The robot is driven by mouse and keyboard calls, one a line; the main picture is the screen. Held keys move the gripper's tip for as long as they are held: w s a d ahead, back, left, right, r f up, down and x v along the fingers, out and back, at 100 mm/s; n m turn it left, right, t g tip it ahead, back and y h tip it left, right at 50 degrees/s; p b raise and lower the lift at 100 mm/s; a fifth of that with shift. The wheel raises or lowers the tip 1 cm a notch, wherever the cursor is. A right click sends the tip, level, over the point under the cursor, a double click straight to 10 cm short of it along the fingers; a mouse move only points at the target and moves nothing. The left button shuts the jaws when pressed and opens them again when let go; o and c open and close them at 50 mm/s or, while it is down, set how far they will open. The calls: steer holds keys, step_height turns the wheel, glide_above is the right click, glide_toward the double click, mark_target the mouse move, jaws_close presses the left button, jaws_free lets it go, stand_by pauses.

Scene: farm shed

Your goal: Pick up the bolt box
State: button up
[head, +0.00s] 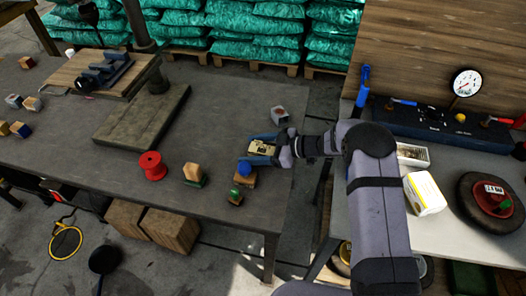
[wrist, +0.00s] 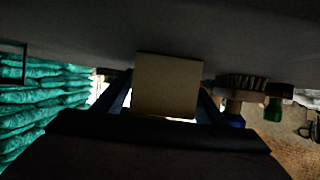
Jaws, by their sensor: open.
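A small tan box (head: 266,147) with dark marks on top, which looks like the bolt box, sits on the grey table near its right edge. My gripper (head: 255,149) is open, with one blue finger on each side of this box. In the wrist view the box (wrist: 167,85) shows as a plain tan face between the two fingers (wrist: 163,102). Small gaps seem to lie beside it, but I cannot tell whether either finger touches it. The arm hides the right end of the box in the head view.
A wooden brush (head: 243,180) with a blue knob lies close in front of the box. A grey block (head: 279,115) lies behind. The table's right edge is near.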

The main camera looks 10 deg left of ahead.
steer(key=c, duration=1.4)
steer(key=shift+r, duration=5.05)
